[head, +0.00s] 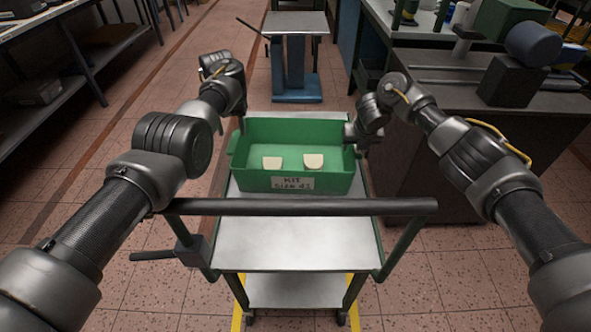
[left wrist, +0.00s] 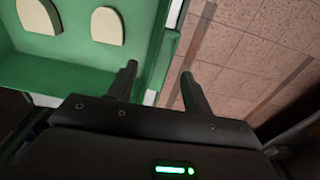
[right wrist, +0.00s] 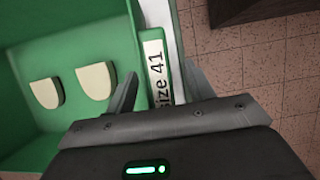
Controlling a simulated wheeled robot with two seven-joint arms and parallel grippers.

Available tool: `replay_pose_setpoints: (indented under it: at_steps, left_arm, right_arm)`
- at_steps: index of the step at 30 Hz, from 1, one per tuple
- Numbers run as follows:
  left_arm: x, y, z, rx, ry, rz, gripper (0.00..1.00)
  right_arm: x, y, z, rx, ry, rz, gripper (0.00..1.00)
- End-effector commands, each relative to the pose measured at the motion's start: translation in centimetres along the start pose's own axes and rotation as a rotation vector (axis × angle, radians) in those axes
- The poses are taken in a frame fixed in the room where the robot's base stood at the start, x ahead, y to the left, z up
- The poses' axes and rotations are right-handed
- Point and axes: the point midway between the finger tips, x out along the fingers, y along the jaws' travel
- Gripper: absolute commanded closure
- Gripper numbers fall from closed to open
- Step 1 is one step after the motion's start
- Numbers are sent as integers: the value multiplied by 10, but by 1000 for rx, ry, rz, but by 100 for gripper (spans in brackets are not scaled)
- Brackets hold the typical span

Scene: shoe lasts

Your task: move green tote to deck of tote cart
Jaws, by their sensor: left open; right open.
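The green tote (head: 322,183) is over the far half of the grey metal deck of the tote cart (head: 290,234), its label facing me; it looks level and appears to rest there. Two cream pieces stand inside it. My left gripper (left wrist: 157,72) is open, one finger on each side of the tote's left end wall. My right gripper (right wrist: 163,80) is open at the right end wall, which carries a "size 41" label between the fingers. In the head view the fingertips are mostly hidden. I cannot tell whether the fingers touch the walls.
The cart's dark push handle (head: 300,206) crosses in front of the tote. A dark workbench (head: 470,120) with machinery stands close at the right. A blue-legged stand (head: 296,85) is behind the cart. Shelving (head: 62,75) is at the far left. Tiled floor on the left is clear.

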Motion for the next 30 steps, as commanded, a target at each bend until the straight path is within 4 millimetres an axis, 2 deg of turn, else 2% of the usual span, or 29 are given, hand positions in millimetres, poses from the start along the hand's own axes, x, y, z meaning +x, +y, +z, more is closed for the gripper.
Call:
replay_pose_setpoints:
  at_steps: [1, 7, 12, 20, 25, 30]
  left_arm:
    - [6, 4, 4, 4, -11, 2, 50]
    - [-28, 2, 0, 2, 2, -1, 50]
    - [-46, 0, -1, 0, 8, -1, 50]
    - [-53, -1, -2, -3, 11, -2, 50]
    - [-53, -1, -2, -3, 12, -2, 50]
    - [-54, -1, -2, -3, 12, -2, 50]
  right_arm:
    - [5, -1, -2, 1, 0, 0, 47]
    - [3, -1, -2, 2, 0, -1, 47]
    - [1, 0, -1, 1, 0, 0, 47]
    - [-1, 0, 0, 0, -1, 1, 47]
    - [-19, 0, 1, -2, -4, 2, 47]
    - [-55, 0, 2, -5, -9, -1, 47]
